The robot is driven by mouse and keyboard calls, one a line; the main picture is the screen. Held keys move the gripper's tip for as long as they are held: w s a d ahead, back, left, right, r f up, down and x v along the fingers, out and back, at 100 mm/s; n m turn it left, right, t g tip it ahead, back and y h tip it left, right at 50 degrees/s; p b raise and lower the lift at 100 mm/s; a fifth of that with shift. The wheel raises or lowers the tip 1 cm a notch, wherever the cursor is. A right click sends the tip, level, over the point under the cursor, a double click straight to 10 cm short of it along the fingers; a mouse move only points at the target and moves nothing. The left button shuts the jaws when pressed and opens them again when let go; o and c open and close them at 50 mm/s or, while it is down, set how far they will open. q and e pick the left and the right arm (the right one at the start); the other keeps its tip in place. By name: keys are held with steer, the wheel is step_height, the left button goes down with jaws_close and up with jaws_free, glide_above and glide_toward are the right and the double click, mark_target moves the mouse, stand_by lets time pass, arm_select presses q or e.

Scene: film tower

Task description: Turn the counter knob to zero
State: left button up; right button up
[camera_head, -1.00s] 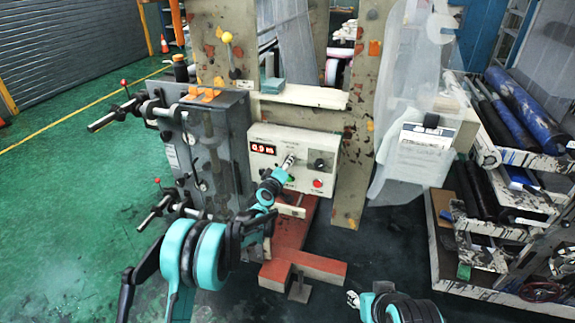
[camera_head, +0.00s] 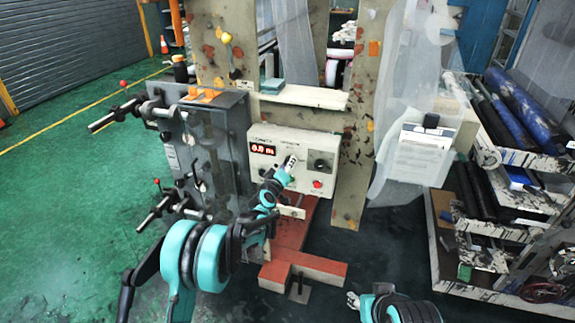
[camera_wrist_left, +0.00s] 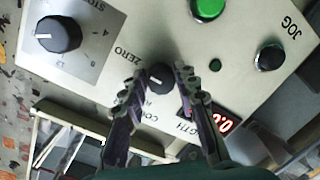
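The control box (camera_head: 262,136) is cream-coloured, with a red lit display (camera_head: 263,152) that seems to read 0.0 m. The counter knob (camera_wrist_left: 158,78) is small, black and round, beside the word ZERO in the left wrist view. My left gripper (camera_head: 289,163) reaches the box front below the display; it also shows in the left wrist view (camera_wrist_left: 160,77). Its two fingers lie on either side of the knob, close against it. In the head view the gripper hides this knob. My right gripper (camera_head: 352,299) is low at the bottom, away from the box, its fingers too small to judge.
A red button (camera_head: 317,184) is at the right. A shelf of rolls (camera_head: 520,105) stands far right. Green floor (camera_head: 75,180) is clear at left.

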arm_select(q)
steer(key=o, duration=0.3)
steer(key=shift+s+a, duration=0.1)
steer(key=shift+s, duration=0.05)
steer(key=v, duration=1.1)
steer(key=shift+s, duration=0.4)
steer(key=shift+a, duration=0.1)
